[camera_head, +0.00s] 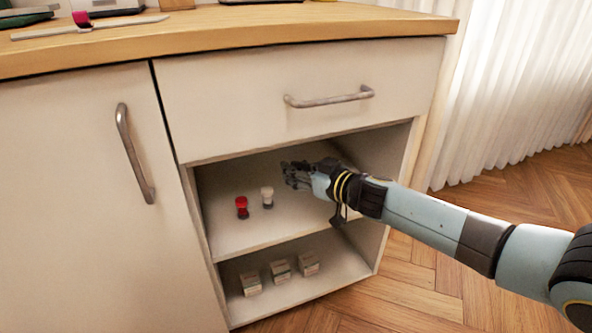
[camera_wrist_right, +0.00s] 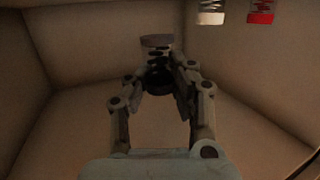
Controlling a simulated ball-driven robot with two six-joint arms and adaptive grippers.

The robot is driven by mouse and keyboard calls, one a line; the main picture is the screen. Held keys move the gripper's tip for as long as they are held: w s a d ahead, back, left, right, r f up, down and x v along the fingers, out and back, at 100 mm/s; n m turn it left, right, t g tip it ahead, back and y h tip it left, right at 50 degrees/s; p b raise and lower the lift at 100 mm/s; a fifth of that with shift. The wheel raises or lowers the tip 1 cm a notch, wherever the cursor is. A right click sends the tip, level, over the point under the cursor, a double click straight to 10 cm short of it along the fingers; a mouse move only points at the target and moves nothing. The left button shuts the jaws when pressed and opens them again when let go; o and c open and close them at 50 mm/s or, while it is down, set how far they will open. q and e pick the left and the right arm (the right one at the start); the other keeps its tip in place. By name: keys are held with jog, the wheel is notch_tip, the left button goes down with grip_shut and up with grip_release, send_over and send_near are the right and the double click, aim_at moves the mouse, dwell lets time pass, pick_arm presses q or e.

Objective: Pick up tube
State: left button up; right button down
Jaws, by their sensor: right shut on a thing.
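My right gripper (camera_head: 294,174) reaches into the open upper shelf compartment from the right. In the right wrist view, its fingers (camera_wrist_right: 162,80) are closed around a dark tube with a greyish end (camera_wrist_right: 156,41). In the head view this tube is mostly hidden by the dark fingers. A red tube (camera_head: 242,207) and a white-topped tube (camera_head: 267,196) stand on the shelf left of the gripper. Parts of them also show in the right wrist view, the red one (camera_wrist_right: 260,11) and the white one (camera_wrist_right: 210,12). My left gripper is not in view.
The shelf compartment (camera_head: 240,236) has side walls and a drawer (camera_head: 250,95) close above my arm. Several small boxes (camera_head: 280,269) sit on the lower shelf. A closed door with a handle (camera_head: 133,155) is on the left. Open wood floor (camera_head: 430,285) lies to the right.

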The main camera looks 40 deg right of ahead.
notch_tip(320, 180, up, 2)
jog(key=shift+r+p, duration=0.25)
jog(key=shift+p, duration=0.55)
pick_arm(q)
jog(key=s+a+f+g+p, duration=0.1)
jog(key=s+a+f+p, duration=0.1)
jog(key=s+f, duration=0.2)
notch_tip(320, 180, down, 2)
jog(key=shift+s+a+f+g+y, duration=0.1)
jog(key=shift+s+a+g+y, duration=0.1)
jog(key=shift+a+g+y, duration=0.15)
pick_arm(e)
jog(key=s+a, duration=0.2)
jog(key=s, duration=0.7)
jog(key=s+a+f, duration=0.1)
jog(key=s+a, duration=0.1)
jog(key=s, duration=0.8)
jog(key=shift+a, duration=0.35)
